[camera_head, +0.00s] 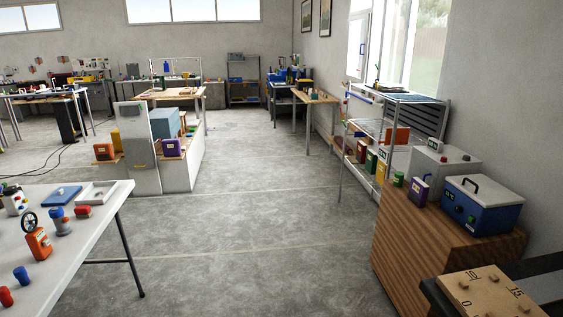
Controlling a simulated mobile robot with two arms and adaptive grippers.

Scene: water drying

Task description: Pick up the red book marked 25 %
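Several upright books stand in a row on the metal shelf rack (341,175) at the right, by the window. One of them is a dark red book (361,151), at the left of a dark green book (371,161) and a yellow book (382,169). Any mark on the red book is too small to read, so I cannot tell whether it says 25 %. Neither of my grippers is in view.
A wooden cabinet (400,245) with a blue box (482,207) and a purple item (421,190) stands at the right front. A white table (85,240) with small objects is at the left. The grey floor (255,230) between is clear.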

